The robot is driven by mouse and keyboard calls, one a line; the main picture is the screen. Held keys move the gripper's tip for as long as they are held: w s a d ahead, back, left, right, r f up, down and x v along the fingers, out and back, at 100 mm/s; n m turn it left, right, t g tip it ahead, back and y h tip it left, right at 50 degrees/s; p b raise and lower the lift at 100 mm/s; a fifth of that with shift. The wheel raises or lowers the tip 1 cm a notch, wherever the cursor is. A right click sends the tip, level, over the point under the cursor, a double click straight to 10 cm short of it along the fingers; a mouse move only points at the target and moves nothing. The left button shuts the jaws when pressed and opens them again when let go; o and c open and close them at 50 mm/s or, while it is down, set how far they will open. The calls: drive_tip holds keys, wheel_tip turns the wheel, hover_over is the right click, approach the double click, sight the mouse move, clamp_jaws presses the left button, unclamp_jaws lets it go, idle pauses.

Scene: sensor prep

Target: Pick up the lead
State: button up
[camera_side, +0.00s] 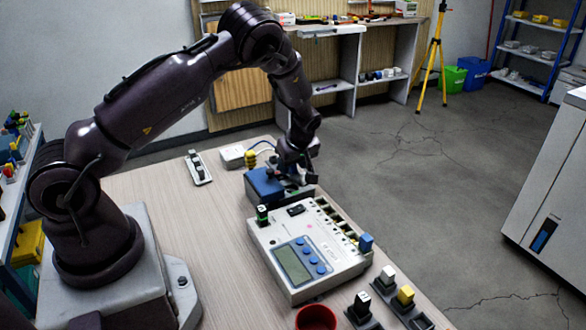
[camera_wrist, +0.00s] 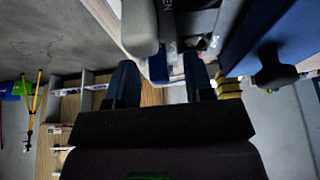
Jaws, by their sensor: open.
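The only cord that I can make out is a thin blue-and-white lead (camera_side: 264,143), which arcs behind my gripper near a white box at the back of the table. Its far end is hidden behind my arm. My gripper (camera_side: 296,178) points down at the right end of a blue box (camera_side: 264,187). In the wrist view my gripper (camera_wrist: 160,82) has its two dark fingers apart. A pale grey and blue part (camera_wrist: 158,66) shows between or just beyond the fingertips; I cannot tell whether they touch it.
A white meter (camera_side: 330,262) with a screen and sockets stands in front of the blue box. A yellow ribbed part (camera_side: 251,160) is beside the white box (camera_side: 232,157). A red cup (camera_side: 316,318) and several coloured plugs sit at the front.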

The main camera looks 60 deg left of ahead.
clamp_jaws()
idle(0.3)
